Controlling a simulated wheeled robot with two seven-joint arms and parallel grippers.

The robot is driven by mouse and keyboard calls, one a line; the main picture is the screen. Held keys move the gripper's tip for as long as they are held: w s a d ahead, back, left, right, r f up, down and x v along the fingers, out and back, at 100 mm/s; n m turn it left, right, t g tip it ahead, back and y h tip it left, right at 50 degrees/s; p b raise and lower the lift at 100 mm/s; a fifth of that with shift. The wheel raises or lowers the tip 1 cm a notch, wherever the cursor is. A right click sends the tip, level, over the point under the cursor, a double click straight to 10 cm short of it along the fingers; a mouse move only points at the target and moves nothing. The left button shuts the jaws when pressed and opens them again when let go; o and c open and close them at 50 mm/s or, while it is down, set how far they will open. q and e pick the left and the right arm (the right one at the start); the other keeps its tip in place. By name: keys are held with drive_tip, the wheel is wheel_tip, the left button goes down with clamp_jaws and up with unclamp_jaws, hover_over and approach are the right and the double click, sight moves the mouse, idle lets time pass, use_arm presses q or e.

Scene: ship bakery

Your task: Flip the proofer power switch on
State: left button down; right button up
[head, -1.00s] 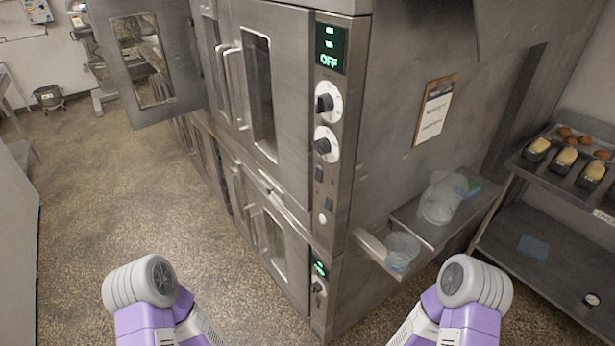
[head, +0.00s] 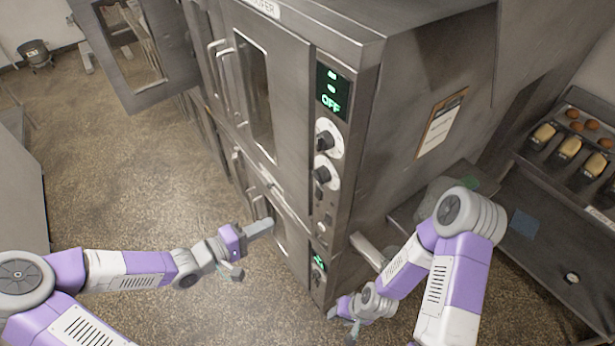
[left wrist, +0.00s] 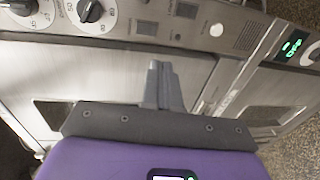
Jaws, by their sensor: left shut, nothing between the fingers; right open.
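The proofer (head: 290,75) is a tall steel cabinet, its top label partly cut off in the head view. Its control strip has a green display (head: 332,92) reading OFF and two black knobs on white dials. Below the knobs are small dark rocker-type switches (head: 319,194), also in the left wrist view (left wrist: 147,28); their positions are too small to tell. My left gripper (head: 268,227) is shut and empty, left of the strip and in front of the doors. Its closed fingers (left wrist: 160,72) show apart from the switches. My right gripper (head: 343,316) is open, low near the cabinet's bottom corner.
A lower control strip has a second green display (head: 319,258). A side shelf (head: 402,215) sticks out at the cabinet's right, behind my right arm. A rack with loaves (head: 560,180) stands far right. An open door (head: 135,55) hangs at upper left.

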use_arm(q)
drive_tip(key=shift+a+r, duration=0.1)
drive_tip(key=shift+r, duration=0.45)
drive_tip(key=shift+s, duration=0.15)
drive_tip(key=b, duration=0.1)
approach(317, 197)
drive_tip(key=x, duration=0.5)
drive_tip(key=shift+x, duration=0.9)
drive_tip(key=shift+f, duration=0.15)
